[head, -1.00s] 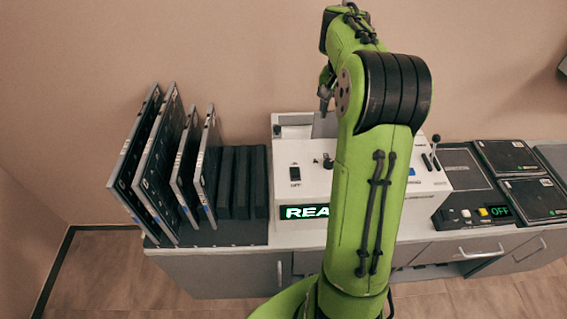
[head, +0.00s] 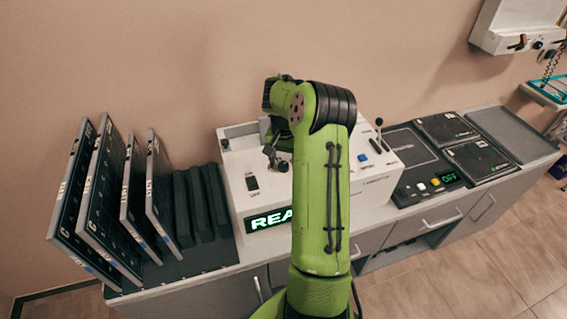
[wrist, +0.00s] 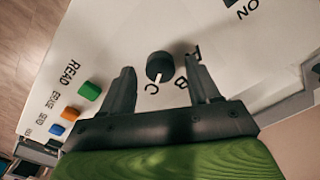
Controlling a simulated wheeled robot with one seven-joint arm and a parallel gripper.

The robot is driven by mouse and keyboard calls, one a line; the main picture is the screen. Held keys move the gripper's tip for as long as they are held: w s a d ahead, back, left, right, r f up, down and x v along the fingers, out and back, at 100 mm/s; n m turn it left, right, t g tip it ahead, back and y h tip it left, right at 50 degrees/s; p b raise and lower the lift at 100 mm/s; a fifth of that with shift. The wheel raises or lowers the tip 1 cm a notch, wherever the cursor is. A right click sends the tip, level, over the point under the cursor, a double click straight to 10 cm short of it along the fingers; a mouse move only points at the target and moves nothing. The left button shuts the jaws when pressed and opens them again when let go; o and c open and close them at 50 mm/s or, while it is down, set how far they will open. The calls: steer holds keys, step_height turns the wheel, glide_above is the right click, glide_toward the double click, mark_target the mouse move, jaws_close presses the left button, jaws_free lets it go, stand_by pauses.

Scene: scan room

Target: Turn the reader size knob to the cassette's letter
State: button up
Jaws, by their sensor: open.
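The white reader (head: 350,187) stands on the counter, its green display partly hidden by my arm. In the wrist view its round black size knob (wrist: 160,64) sits among the letters A, B and C. The knob's white mark points toward C. My gripper (wrist: 159,66) is open, one finger on each side of the knob, not visibly gripping it. In the head view my gripper (head: 270,153) is over the reader's top, partly hidden by my arm. Several flat dark cassettes (head: 103,185) stand in a rack at the left; their letters are too small to read surely.
The wrist view shows a green READ button (wrist: 89,90), an orange button (wrist: 70,113) and a blue button (wrist: 56,128). A lever (head: 379,135) rises from the reader's right.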

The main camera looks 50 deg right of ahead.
steer(key=shift+f, duration=0.35)
steer(key=shift+c, duration=0.2)
steer(key=c, duration=1)
